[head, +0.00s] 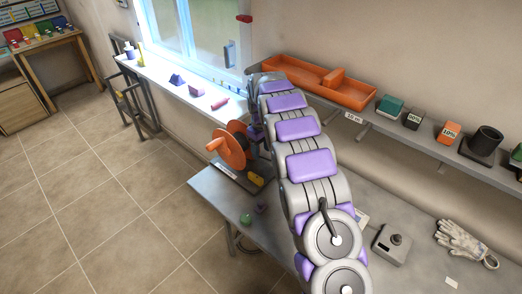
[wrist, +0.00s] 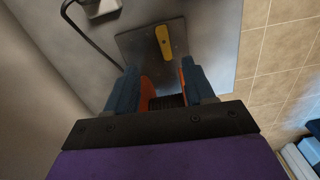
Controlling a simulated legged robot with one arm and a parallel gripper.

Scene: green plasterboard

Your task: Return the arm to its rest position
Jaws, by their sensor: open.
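My arm (head: 312,165) reaches from the bottom of the head view up over the grey bench toward the window end. In the wrist view my gripper (wrist: 160,84) is open, with two blue fingers apart. Orange surfaces and a dark ribbed part show between the fingers; I cannot tell whether they touch. In the head view the gripper end is mostly hidden behind the arm's far links. An orange spool-like wheel (head: 231,147) stands just left of the arm's far end, on a dark base plate. This plate (wrist: 135,45) also shows in the wrist view with a yellow piece (wrist: 163,41).
An orange tray (head: 346,91) lies on the wall shelf behind the arm. Boxes and a black cup (head: 487,140) stand along this shelf. Gloves (head: 462,243) and a grey device (head: 393,242) lie on the bench at right. Tiled floor (head: 110,210) is open at left.

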